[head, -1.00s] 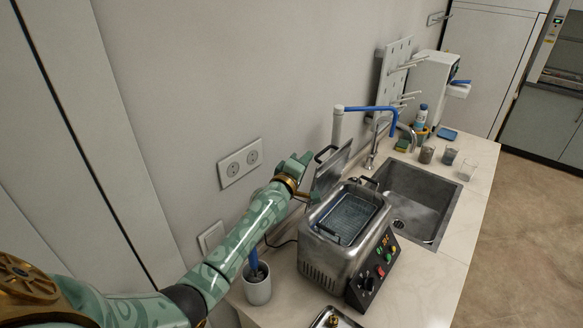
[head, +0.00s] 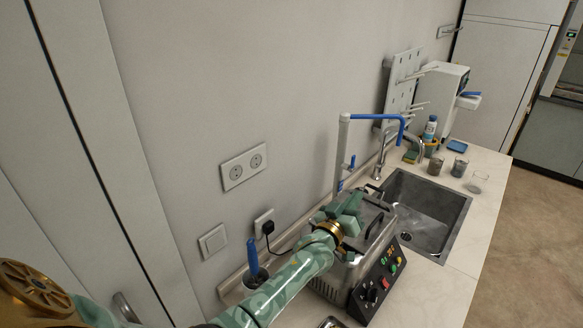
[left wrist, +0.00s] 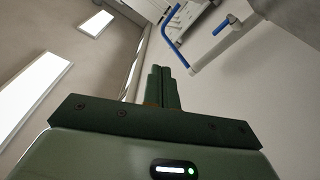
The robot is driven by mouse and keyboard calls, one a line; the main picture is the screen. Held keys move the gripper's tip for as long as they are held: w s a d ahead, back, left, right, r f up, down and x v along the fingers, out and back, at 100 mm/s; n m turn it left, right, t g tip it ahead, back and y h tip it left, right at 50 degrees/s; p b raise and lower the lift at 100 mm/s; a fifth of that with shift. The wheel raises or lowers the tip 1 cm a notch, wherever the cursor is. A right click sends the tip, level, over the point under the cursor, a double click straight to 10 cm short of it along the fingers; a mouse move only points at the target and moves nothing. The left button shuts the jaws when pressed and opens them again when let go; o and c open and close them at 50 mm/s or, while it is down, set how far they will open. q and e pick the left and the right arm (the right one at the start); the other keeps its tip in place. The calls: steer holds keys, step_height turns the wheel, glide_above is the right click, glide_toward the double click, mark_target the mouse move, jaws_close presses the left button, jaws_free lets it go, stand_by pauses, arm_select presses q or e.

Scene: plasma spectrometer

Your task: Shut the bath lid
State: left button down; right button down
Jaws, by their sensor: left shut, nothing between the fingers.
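The metal bath (head: 335,283) stands on the counter with its control panel (head: 381,278) facing front right. Its lid (head: 371,212) lies over the opening, flat or nearly so, with its dark handle (head: 381,225) on top. I cannot tell whether the lid rests fully on the rim, as my arm hides its left part. My left gripper (head: 350,203) is shut and empty, at the lid's upper side; contact is unclear. Its closed fingers show in the left wrist view (left wrist: 162,88), where the bath is not seen. My right gripper is not in view.
The sink (head: 425,215) with its tap is right of the bath. A blue-and-white pipe (head: 345,150) rises behind the bath. A cup with a blue-handled tool (head: 253,258) stands left, close to my arm. Several small containers (head: 436,165) stand beyond the sink.

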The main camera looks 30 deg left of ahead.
arm_select(q)
steer(key=shift+s+d+f+m+b, duration=0.1)
steer(key=shift+d+f+m+b, duration=0.3)
steer(key=shift+d+f+m, duration=0.4)
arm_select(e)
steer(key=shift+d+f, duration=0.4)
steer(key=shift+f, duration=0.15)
arm_select(q)
steer(key=shift+s, duration=0.1)
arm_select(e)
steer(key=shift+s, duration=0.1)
